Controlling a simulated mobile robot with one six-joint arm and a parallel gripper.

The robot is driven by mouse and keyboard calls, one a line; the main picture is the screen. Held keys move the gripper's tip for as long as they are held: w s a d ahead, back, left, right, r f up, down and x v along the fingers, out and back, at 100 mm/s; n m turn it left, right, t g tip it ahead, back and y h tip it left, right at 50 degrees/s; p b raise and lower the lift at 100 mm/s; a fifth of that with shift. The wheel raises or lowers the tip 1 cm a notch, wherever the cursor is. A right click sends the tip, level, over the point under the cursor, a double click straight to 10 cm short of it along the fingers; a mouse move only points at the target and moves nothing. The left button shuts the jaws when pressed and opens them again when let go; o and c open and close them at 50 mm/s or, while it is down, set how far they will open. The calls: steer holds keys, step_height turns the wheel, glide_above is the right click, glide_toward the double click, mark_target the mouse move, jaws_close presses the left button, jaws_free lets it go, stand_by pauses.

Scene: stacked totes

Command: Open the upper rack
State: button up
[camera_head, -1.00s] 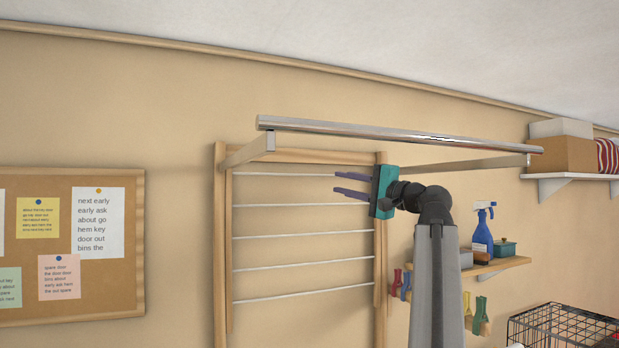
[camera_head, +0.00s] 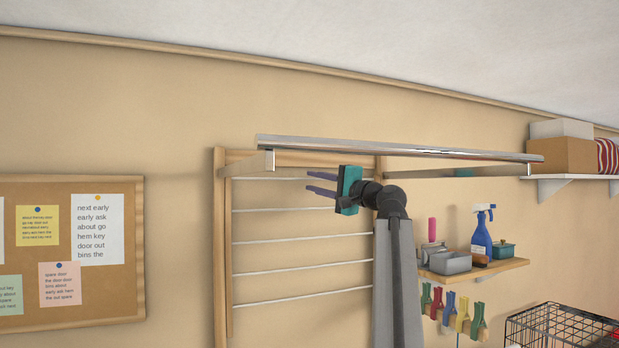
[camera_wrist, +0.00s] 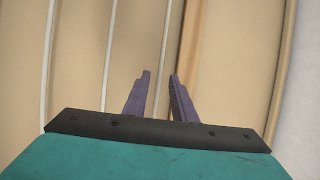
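The upper rack has a shiny metal bar (camera_head: 400,148) carried on two side arms that stand out from a wooden wall frame (camera_head: 219,250). My gripper (camera_head: 308,181), teal with purple fingers, is below the bar, in front of the frame's rods, and points left. In the wrist view, my gripper (camera_wrist: 160,75) has its fingers apart with nothing between them. The gripper appears clear of the bar.
Several thin white rods (camera_head: 300,238) cross the frame. To the right, a small shelf (camera_head: 480,270) holds a blue spray bottle (camera_head: 481,232) and tins, with coloured pegs below. A higher shelf (camera_head: 575,178) holds boxes. A wire basket (camera_head: 560,325) is at lower right. A corkboard (camera_head: 125,275) hangs at left.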

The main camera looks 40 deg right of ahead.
mark_target(305, 179)
steer(key=shift+w+r+p, duration=0.15)
steer(key=shift+w+p, duration=0.05)
steer(key=shift+w, duration=0.55)
steer(key=shift+w+r+p, duration=0.1)
steer(key=shift+w+p, duration=0.05)
steer(key=shift+w, duration=0.6)
steer(key=shift+c, duration=0.2)
jaws_close()
